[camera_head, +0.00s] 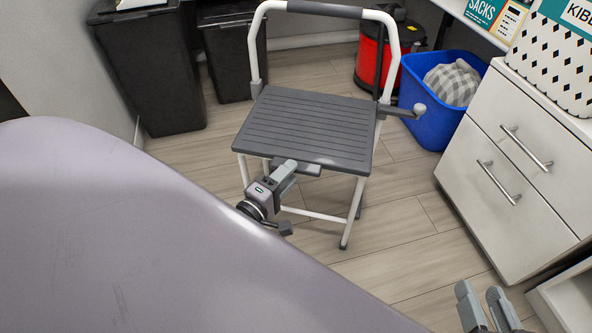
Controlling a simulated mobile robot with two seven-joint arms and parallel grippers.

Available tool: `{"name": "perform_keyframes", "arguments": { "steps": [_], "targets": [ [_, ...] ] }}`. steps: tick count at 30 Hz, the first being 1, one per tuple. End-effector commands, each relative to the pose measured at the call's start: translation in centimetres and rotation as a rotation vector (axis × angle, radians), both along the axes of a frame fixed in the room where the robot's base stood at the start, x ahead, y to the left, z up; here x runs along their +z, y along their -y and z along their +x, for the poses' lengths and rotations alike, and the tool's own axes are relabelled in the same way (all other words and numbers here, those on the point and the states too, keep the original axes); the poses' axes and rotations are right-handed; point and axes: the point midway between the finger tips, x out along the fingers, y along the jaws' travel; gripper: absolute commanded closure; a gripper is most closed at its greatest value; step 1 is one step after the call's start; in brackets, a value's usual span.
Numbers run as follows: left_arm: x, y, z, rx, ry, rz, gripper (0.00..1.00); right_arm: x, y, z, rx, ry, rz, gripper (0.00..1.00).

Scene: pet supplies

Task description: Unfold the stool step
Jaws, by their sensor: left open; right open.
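The step stool (307,128) stands on the floor, with a dark grey ribbed top, white tubular legs and a tall white handrail behind it. A dark bar with a pale knob (419,109) sticks out at its right side. A small grey piece shows just under the front edge of the top, partly hidden by my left gripper. My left gripper (288,172) is open at this front edge. I cannot tell whether it touches the stool. My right gripper (486,297) is open and empty at the bottom right, well away from the stool.
A white drawer cabinet (487,140) stands at the right. A blue bin (431,132) with a checked cloth item and a red and black canister (368,66) stand behind. Dark bins (150,75) stand at back left. Wooden floor is clear around the stool's front.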

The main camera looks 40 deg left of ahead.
Motion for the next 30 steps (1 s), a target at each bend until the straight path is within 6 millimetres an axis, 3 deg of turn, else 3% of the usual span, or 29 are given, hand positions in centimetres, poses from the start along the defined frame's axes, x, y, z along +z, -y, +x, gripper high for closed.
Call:
{"name": "perform_keyframes", "arguments": {
  "steps": [7, 18, 20, 22, 23, 30],
  "targets": [
    [-0.2, 0.1, 2.9, 0.0, 0.0, 0.0, 0.57, -0.1, 0.7, -0.2, -0.013, 0.054, -0.039, 0.57],
    [-0.1, 0.1, 3.5, 0.0, -0.003, 0.001, 0.57, 0.1, 0.8, -0.2, -0.017, 0.067, -0.048, 0.57],
    [0.0, 0.1, 3.4, 0.0, -0.003, 0.001, 0.74, 0.1, 0.8, -0.2, -0.017, 0.067, -0.048, 0.57],
    [-0.1, 0.1, 3.4, 0.0, -0.002, 0.001, 0.96, 0.1, 0.8, -0.2, -0.017, 0.067, -0.048, 0.57],
    [-0.1, 0.1, 3.4, 0.0, -0.003, 0.001, 1.0, 0.1, 0.8, -0.2, -0.017, 0.067, -0.048, 0.57],
    [0.3, 0.1, 3.4, 0.0, -0.01, -0.002, 1.0, 0.6, 0.8, -0.3, -0.014, 0.06, -0.043, 0.57]
  ]
}}
